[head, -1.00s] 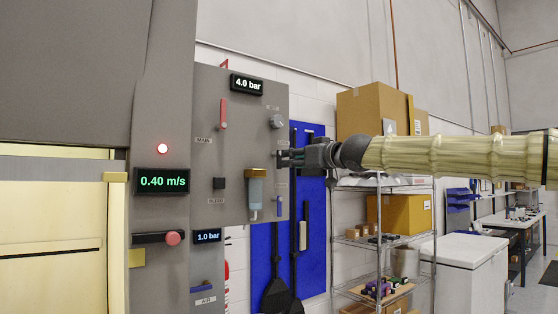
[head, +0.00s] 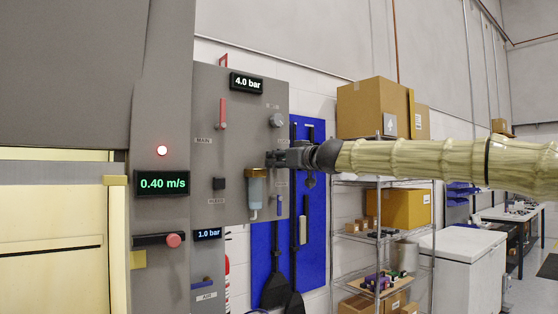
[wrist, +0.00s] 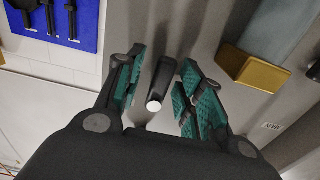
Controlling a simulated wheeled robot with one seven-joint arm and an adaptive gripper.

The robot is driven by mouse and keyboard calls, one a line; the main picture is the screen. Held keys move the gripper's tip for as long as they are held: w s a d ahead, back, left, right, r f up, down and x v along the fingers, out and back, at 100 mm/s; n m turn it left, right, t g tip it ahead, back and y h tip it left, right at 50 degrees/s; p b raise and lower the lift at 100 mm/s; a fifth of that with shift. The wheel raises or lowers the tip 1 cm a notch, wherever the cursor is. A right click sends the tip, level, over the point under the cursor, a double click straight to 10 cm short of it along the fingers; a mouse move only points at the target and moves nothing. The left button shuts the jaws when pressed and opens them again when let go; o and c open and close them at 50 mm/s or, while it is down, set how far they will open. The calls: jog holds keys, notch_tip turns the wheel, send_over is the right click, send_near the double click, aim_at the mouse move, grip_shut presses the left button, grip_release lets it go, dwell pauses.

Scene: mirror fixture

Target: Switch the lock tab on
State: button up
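A grey control panel (head: 207,110) stands right of the machine front. My gripper (head: 270,158) is at its right part, beside the filter's brass-coloured cap (head: 257,173). In the wrist view my gripper (wrist: 158,92) is open, its teal pads apart. A dark lever-like tab (wrist: 158,80) with a pale round end lies between the pads, with gaps on both sides. I cannot tell for sure whether this is the lock tab; my gripper hides that spot in the head view. A small blue tab (head: 280,205) sits lower on the panel, its label unreadable.
The filter cap (wrist: 248,70) is close beside my fingers in the wrist view. A red lever (head: 223,112), a grey knob (head: 276,121) and a black button (head: 219,183) are on the panel. A blue tool board (head: 312,240) and a shelf with boxes (head: 385,209) stand to the right.

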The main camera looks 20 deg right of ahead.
jog(key=shift+a, duration=0.1)
grip_shut()
